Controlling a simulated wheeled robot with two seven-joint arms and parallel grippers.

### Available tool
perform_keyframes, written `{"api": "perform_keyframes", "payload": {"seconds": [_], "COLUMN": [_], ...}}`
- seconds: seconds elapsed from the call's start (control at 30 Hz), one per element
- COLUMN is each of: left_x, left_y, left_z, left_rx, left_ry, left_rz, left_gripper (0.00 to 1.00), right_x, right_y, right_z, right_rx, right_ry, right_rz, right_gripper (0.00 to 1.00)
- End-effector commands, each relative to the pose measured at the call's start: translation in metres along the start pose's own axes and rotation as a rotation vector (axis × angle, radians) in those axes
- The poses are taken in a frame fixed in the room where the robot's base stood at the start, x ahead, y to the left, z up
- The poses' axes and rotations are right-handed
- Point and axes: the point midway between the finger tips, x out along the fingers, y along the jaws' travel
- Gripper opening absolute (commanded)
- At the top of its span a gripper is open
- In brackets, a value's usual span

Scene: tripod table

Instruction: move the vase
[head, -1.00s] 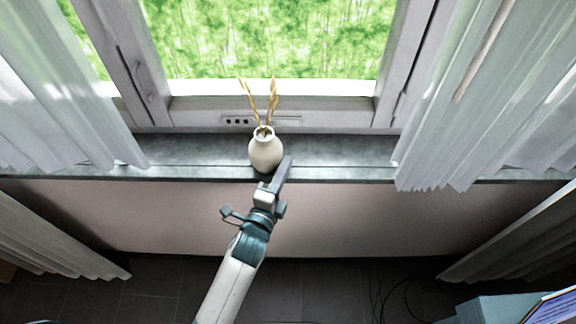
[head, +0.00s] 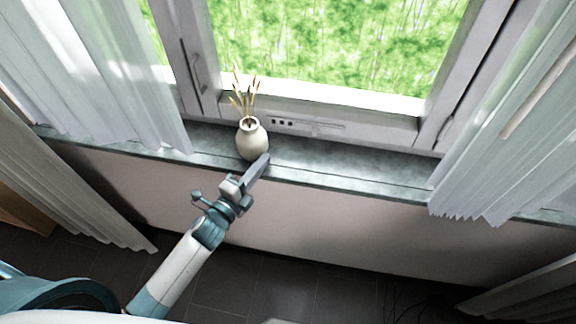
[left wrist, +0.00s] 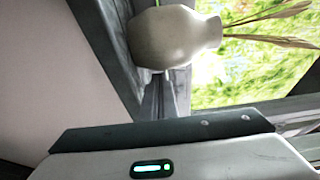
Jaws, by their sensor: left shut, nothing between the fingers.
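A cream round vase (head: 252,141) with dry tan stalks stands upright on the grey window sill (head: 345,168). My left gripper (head: 262,162) reaches up from below, with its fingers at the sill's front edge, close to the vase's lower right side. Its fingers are shut with nothing between them. I cannot tell whether they touch the vase. In the left wrist view the vase (left wrist: 172,38) lies sideways at the top, above the gripper body, with its stalks pointing right. My right gripper is not in view.
The window frame (head: 330,112) rises behind the sill. White curtains hang at the left (head: 95,85) and right (head: 490,150), over the sill ends. The sill to the right of the vase is clear. Dark tiled floor (head: 270,285) lies below the wall.

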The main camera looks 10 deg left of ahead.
Motion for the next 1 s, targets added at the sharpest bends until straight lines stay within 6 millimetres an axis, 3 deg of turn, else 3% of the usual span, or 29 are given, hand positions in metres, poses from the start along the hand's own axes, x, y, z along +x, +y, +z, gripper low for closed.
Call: {"api": "perform_keyframes", "payload": {"seconds": [0.13, 0.3, 1.0], "left_x": [-0.015, -0.025, -0.022], "left_y": [0.002, 0.001, 0.000], "left_z": [0.042, 0.071, 0.075], "left_rx": [0.007, 0.004, 0.001], "left_ry": [-0.002, -0.002, -0.002], "left_rz": [0.004, 0.003, 0.001], "left_gripper": [0.00, 0.00, 0.00], "right_x": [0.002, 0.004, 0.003], "right_y": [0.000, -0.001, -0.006], "right_z": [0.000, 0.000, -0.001], "right_rx": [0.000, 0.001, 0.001], "right_ry": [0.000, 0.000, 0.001], "right_rz": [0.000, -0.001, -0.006], "right_gripper": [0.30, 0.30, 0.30]}}
